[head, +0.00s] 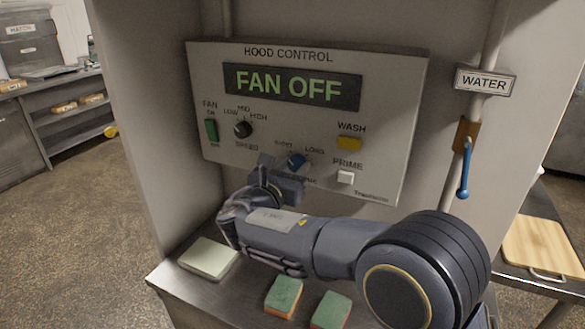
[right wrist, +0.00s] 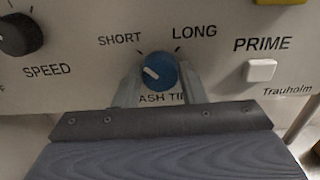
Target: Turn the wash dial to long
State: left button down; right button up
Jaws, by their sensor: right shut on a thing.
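The blue wash dial (head: 296,160) sits low on the hood control panel, between the SHORT and LONG labels. It also shows in the right wrist view (right wrist: 160,72), where its white pointer line slants up and left, toward the SHORT side. My right gripper (head: 283,176) reaches up to the panel from below. In the right wrist view its two fingers (right wrist: 160,88) stand on either side of the dial and are shut on it. The fingers partly cover the WASH TIME label under the dial. My left gripper is not in view.
The panel display (head: 290,87) reads FAN OFF. A black speed dial (head: 242,129) is left of the wash dial; a yellow WASH button (head: 349,143) and white PRIME button (head: 346,177) are right. Sponges (head: 283,296) lie on the ledge below. A blue-handled water lever (head: 464,170) hangs at right.

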jog(key=shift+f+m+b, duration=0.2)
jog(key=shift+m+b, duration=0.5)
jog(key=shift+b, duration=0.4)
jog(key=m+b, duration=1.1)
jog(key=b, duration=0.1)
jog(key=shift+f+m, duration=0.1)
jog(key=shift+m, duration=0.2)
jog(key=m+b, duration=0.3)
jog(key=shift+r+m+b, duration=0.2)
jog(key=shift+m+b, duration=0.35)
jog(key=shift+m, duration=0.35)
jog(key=o, duration=1)
jog(key=shift+r, duration=0.1)
